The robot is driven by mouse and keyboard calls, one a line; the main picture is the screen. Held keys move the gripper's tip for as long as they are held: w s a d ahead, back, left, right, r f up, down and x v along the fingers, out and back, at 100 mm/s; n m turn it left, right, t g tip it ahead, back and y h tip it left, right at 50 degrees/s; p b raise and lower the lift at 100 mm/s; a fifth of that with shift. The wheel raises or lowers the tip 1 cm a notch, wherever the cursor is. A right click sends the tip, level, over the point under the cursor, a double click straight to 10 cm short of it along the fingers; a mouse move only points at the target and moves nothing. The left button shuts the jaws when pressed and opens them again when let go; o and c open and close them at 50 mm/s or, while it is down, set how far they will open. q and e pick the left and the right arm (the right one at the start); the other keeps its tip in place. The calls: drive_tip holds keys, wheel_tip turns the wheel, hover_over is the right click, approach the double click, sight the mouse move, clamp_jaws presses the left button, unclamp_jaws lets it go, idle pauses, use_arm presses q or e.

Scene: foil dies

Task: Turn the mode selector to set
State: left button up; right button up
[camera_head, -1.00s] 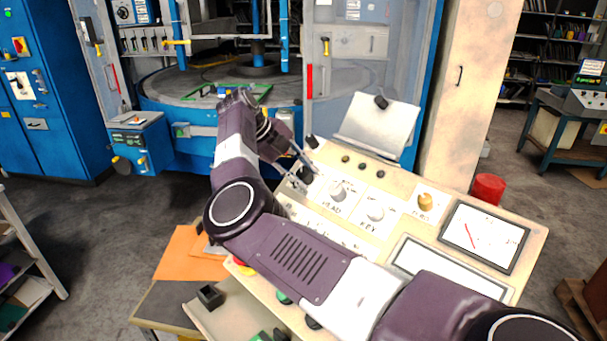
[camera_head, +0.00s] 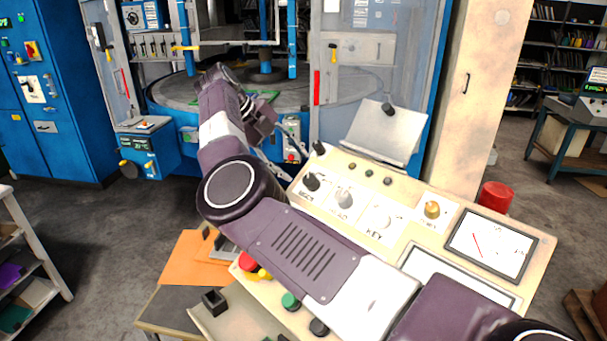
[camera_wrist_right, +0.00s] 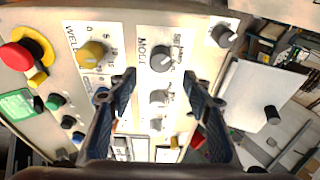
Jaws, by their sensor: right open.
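The mode selector is a dark knob (camera_head: 311,181) at the far left of the top row on the cream control panel (camera_head: 540,250). In the right wrist view it is a knob (camera_wrist_right: 162,61) beside lettering that reads like MODE. Its exact setting is too small to read. My right gripper (camera_wrist_right: 160,78) is open and empty, its fingers on either side of the knob in the picture, with the knob apparently beyond the tips. In the head view the right gripper (camera_head: 279,168) is at the panel's left edge, partly hidden by my forearm. My left gripper is not in view.
A tilted document stand (camera_head: 383,135) rises behind the panel. A red emergency button (camera_wrist_right: 18,57) and a yellow WELD knob (camera_wrist_right: 92,53) are also near.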

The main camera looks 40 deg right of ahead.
drive_tip(key=shift+v, duration=1.8)
